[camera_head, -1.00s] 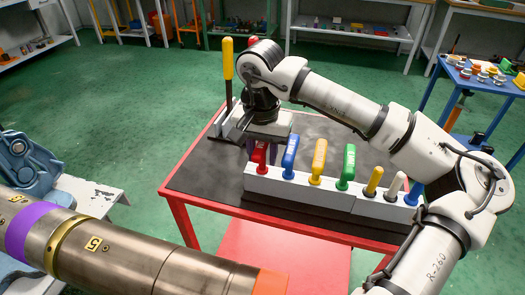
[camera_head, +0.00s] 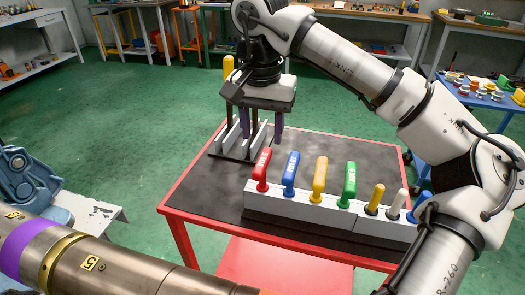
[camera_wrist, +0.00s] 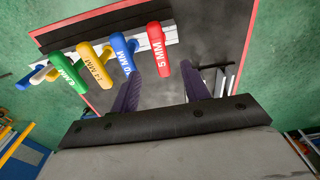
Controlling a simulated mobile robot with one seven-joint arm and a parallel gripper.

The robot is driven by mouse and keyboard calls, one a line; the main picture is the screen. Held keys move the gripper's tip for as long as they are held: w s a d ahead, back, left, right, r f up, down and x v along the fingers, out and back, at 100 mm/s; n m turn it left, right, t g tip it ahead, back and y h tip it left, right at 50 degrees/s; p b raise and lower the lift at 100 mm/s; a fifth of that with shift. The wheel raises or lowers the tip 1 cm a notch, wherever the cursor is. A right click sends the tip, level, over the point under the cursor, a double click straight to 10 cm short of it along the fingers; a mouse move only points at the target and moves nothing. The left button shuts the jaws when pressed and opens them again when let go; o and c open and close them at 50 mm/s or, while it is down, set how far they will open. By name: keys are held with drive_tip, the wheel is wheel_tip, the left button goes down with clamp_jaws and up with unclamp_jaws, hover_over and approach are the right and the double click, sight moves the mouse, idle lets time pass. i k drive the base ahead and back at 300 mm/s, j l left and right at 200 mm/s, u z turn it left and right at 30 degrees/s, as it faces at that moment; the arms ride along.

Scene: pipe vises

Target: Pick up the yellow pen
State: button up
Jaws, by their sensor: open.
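No plain pen shows, but several yellow-handled tools do. One yellow handle (camera_head: 228,68) stands upright at the far left corner of the table, its lower part partly hidden by my gripper. In the white rack are a yellow hex-key handle (camera_head: 320,175), also in the wrist view (camera_wrist: 95,64), and a shorter yellow-and-black handle (camera_head: 375,197). My gripper (camera_head: 261,130) is open, with purple fingers pointing down, left of the rack and near the grey holder (camera_head: 222,142). In the wrist view my gripper (camera_wrist: 162,72) has the red handle (camera_wrist: 158,50) beyond its fingertips. Nothing is held.
The rack (camera_head: 300,214) also holds red, blue, green and white handles in a row. The dark table top (camera_head: 205,185) is clear at front left. A large metal pipe (camera_head: 120,272) crosses the lower left. Benches line the back.

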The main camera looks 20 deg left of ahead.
sight(372, 209)
drive_tip(key=k+l, duration=0.45)
drive_tip(key=l, duration=0.25)
drive_tip(key=k+l, duration=0.25)
drive_tip(key=l, duration=0.15)
